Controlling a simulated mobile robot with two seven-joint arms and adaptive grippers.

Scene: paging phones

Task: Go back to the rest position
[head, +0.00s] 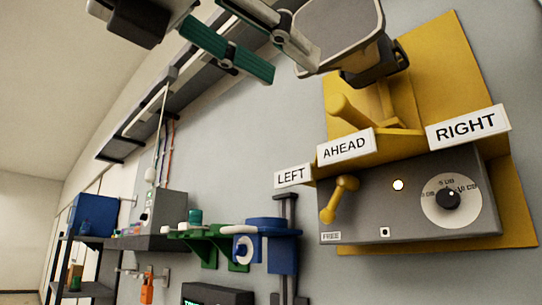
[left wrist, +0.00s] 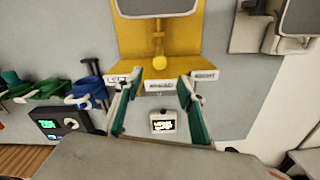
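The yellow paging station (head: 430,75) is on the grey wall at the right of the head view, with labels LEFT (head: 292,176), AHEAD (head: 345,147) and RIGHT (head: 467,126). Its grey box (head: 410,200) has a dial and a yellow lever beside a FREE label. My left gripper (head: 228,53), with green finger pads, is at the top of the head view. In the left wrist view my left gripper (left wrist: 159,78) has its fingers spread apart with nothing held between them; the yellow panel (left wrist: 130,38) shows beyond. My right gripper is not in view.
Blue and green wall holders (head: 270,245) and a grey box (head: 160,220) are on the wall at the lower left. A blue bin (head: 93,214) stands on a dark shelf further left.

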